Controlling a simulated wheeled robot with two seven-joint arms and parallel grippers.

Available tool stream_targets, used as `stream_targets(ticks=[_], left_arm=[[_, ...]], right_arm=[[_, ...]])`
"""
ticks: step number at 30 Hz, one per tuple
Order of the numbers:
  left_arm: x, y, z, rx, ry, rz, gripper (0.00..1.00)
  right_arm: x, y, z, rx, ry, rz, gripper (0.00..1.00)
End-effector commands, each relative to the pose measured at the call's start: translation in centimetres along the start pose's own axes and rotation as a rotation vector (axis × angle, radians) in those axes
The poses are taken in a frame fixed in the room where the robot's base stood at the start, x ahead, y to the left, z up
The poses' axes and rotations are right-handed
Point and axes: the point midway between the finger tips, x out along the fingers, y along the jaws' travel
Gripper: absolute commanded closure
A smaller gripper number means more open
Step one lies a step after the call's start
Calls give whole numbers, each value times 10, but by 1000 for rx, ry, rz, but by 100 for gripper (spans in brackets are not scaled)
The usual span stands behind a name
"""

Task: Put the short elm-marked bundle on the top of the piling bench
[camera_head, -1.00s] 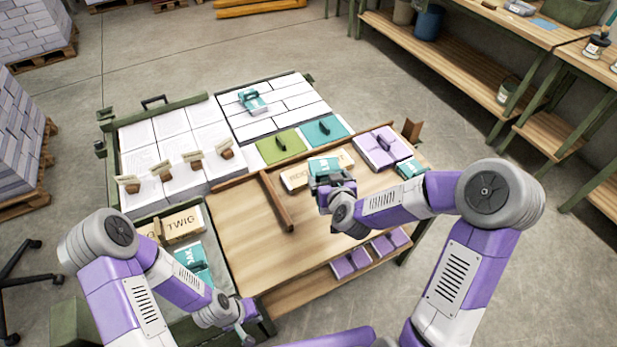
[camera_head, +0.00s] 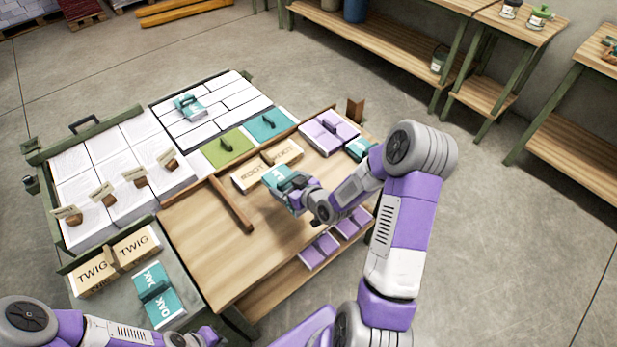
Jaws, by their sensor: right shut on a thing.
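My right gripper (camera_head: 301,198) is shut on a short teal bundle (camera_head: 282,177). Its white lettering is partly hidden and too small to read surely. The bundle is over the wooden top of the bench (camera_head: 210,250), in front of a long tan bundle (camera_head: 250,178); I cannot tell whether it touches the top. My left gripper (camera_head: 208,338) is low at the bottom edge of the view, near the green side tray (camera_head: 200,292); its fingers are unclear.
Wooden rails (camera_head: 232,205) stand on the bench top. Purple bundles (camera_head: 318,132) and another teal bundle (camera_head: 360,148) lie at its right end. White paper stacks (camera_head: 90,195) stand behind. The front-left bench top is clear.

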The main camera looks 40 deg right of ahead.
Motion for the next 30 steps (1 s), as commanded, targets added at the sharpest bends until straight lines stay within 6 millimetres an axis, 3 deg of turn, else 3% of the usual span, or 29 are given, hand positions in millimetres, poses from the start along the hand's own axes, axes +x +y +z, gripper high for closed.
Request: stream_targets(ticks=[6, 14, 20, 30], left_arm=[[11, -4, 0, 0, 0, 0, 100], [16, -6, -1, 0, 0, 0, 100], [23, -9, -1, 0, 0, 0, 100], [24, -9, -1, 0, 0, 0, 100]], right_arm=[[18, 0, 41, 2, -3, -4, 46], [28, 0, 60, 0, -1, -2, 46], [40, 0, 86, 1, -1, -2, 46], [42, 0, 88, -2, 1, -2, 46]])
